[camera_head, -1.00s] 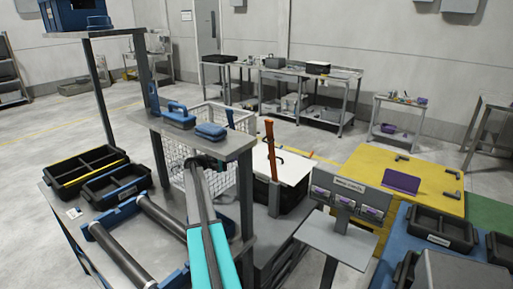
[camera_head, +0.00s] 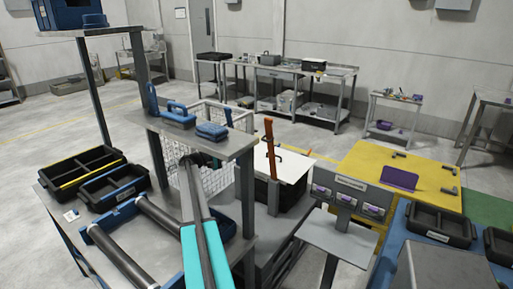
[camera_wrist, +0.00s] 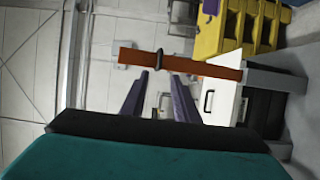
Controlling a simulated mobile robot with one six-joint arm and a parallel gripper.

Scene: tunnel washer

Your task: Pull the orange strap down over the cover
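The orange strap (camera_head: 271,150) stands upright at the left edge of the white cover (camera_head: 292,168), with a dark ring or buckle partway along it. The cover lies on a black case (camera_head: 262,193). In the wrist view, the strap (camera_wrist: 205,69) runs across the picture just beyond the fingertips, and the white cover (camera_wrist: 222,98) is to the right. My gripper (camera_wrist: 158,76) is open, its two dark purple fingers apart and pointing at the strap. Nothing shows between them. In the head view, the gripper is mostly hidden behind the grey shelf.
The grey shelf (camera_head: 222,147) bears blue tools near my arm. A white wire basket (camera_head: 185,185) stands behind it. A grey stand with a panel (camera_head: 345,200) is right of the case. A yellow table (camera_head: 365,160) stands behind, and black trays (camera_head: 85,170) lie left.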

